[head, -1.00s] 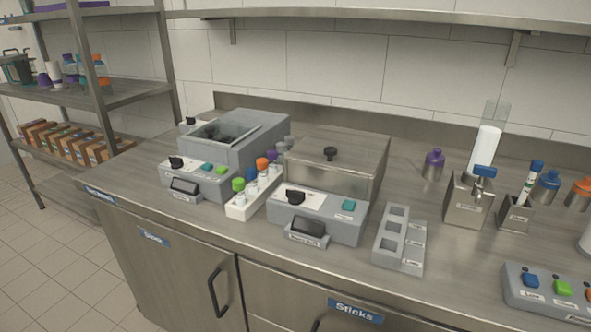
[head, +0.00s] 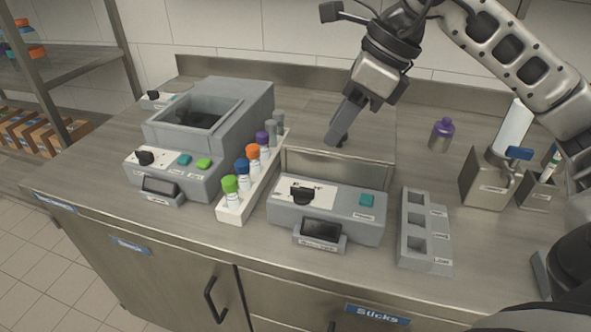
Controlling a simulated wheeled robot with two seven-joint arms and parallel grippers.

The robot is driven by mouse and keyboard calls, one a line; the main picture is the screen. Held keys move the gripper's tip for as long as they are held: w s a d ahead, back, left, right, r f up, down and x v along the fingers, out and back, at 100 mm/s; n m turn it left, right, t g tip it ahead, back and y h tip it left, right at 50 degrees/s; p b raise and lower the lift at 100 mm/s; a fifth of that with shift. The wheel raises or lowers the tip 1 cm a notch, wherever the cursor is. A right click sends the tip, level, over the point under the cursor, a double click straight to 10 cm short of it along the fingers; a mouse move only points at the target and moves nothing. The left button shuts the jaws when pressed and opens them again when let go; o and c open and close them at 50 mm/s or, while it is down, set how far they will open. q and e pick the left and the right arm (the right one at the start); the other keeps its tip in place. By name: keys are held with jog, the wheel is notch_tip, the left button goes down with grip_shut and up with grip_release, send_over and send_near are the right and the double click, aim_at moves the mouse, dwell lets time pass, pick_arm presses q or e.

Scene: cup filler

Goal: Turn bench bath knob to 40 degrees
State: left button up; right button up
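The likely bench bath (head: 285,223) is the grey unit with a metal lid (head: 375,140) in the middle of the counter; its label is too small to read surely. Its black knob (head: 302,194) sits on a white dial plate on the front panel, left of a teal button (head: 367,200). A small dark display (head: 320,230) is below. My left gripper is not in view.
A white rack (head: 233,212) of capped tubes stands left of the bath. Another grey device (head: 210,160) with a knob and buttons is further left. A grey slotted block (head: 440,250), a purple-capped bottle (head: 441,133) and a metal dispenser (head: 480,185) are right.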

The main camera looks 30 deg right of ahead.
jog(key=d, duration=0.1)
send_near(303, 188)
jog(key=shift+h, duration=0.4)
jog(key=x, duration=0.8)
jog(key=shift+a+f, duration=0.2)
jog(key=shift+a, duration=0.25)
grip_shut()
